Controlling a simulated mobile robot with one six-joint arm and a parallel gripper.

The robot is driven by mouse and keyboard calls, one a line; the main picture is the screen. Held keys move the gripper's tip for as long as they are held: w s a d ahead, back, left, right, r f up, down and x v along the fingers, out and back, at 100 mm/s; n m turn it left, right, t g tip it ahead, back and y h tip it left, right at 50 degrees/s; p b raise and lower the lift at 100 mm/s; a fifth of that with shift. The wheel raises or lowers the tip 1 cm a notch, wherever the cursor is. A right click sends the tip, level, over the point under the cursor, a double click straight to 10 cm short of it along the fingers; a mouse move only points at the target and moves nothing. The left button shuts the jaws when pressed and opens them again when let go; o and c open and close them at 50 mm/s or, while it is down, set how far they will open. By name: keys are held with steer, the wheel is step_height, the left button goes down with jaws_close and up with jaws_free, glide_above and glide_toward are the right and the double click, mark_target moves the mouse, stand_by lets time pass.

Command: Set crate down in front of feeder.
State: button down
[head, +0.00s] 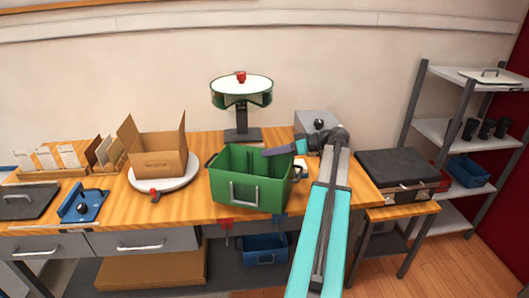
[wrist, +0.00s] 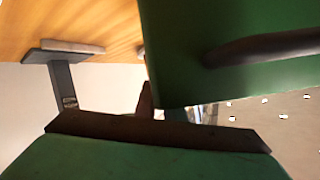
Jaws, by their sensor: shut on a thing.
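The green crate (head: 250,192) is upright at the front middle of the bench, with a pale handle on its front wall. I cannot tell whether it rests on the wood or hangs just above it. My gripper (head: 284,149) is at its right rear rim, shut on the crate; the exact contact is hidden. In the wrist view a green crate wall (wrist: 230,55) with a dark handle fills the upper right. The likely feeder (head: 241,92), a round green-and-white drum with a red knob on a dark stand, stands behind the crate. Its stand also shows in the wrist view (wrist: 62,82).
A cardboard box (head: 158,165) on a white round plate (head: 188,180) stands left of the crate. A grey box (head: 316,123) and a white cup (head: 302,168) are to the right, near my arm. Bare bench wood (head: 345,205) shows at the right.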

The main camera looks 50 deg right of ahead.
steer(key=w, duration=0.1)
steer(key=w+d+p, duration=0.1)
steer(key=w, duration=0.1)
steer(key=w+d, duration=0.1)
steer(key=w, duration=0.1)
steer(key=shift+d+f, duration=0.15)
steer(key=shift+f, duration=0.05)
steer(key=shift+f+p, duration=1.05)
steer(key=shift+f, duration=0.7)
steer(key=c, duration=1.8)
jaws_free()
steer(key=shift+f, duration=0.1)
